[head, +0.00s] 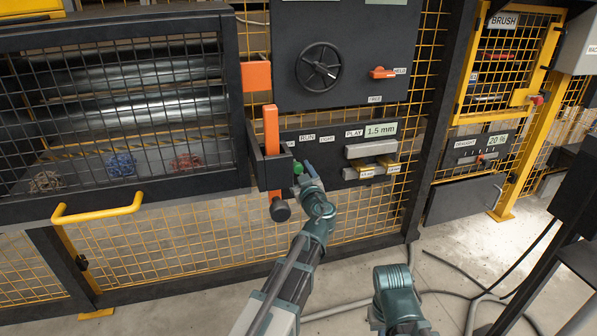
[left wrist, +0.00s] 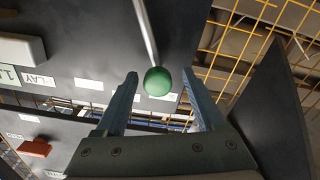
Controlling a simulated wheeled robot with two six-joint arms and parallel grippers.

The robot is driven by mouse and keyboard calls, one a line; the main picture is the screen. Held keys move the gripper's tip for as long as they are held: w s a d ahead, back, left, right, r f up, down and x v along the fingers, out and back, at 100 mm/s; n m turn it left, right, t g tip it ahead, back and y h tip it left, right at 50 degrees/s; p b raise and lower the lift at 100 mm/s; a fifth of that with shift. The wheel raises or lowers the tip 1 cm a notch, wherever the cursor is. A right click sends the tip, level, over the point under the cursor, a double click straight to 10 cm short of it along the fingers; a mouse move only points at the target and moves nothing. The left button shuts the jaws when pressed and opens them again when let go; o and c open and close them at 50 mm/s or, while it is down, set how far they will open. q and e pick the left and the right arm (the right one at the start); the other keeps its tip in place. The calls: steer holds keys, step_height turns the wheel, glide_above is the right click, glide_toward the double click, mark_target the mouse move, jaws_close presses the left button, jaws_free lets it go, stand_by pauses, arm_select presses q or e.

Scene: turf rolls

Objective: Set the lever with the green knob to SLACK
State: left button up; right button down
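The green knob (head: 298,168) shows at the tip of my left gripper (head: 305,174), in front of the dark control panel. In the left wrist view the green knob (left wrist: 158,82) is on the end of a thin metal lever rod (left wrist: 146,30). My left gripper (left wrist: 160,74) is open there, one finger on each side of the knob, with gaps visible on both sides. Small white labels (left wrist: 88,84) sit on the panel near the lever; I cannot read which says SLACK. My right arm shows at the lower right in the head view, its gripper out of frame.
An orange upright bar (head: 271,130) with a dark bracket stands just left of the knob. A PLAY display (head: 381,130) reading 1.5 mm and grey blocks (head: 370,149) are to the right. A black handwheel (head: 318,67) is above. A yellow handle (head: 97,210) projects at left.

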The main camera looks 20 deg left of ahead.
arm_select(q)
steer(key=v, duration=1.3)
steer(key=shift+s+d, duration=0.25)
steer(key=shift+s, duration=0.05)
steer(key=s+d+f+m+g+h+p, duration=0.25)
steer(key=s+f+m+g+p, duration=0.35)
steer(key=s+f+g+p, duration=0.3)
steer(key=s+d+m+g+h+p, duration=0.4)
steer(key=s+d+m+g+h, duration=0.25)
steer(key=s+d, duration=0.35)
step_height(320, 180, up, 38)
steer(key=s+m+p, duration=0.1)
steer(key=s+p, duration=0.1)
steer(key=p, duration=3.5)
steer(key=shift+f, duration=0.25)
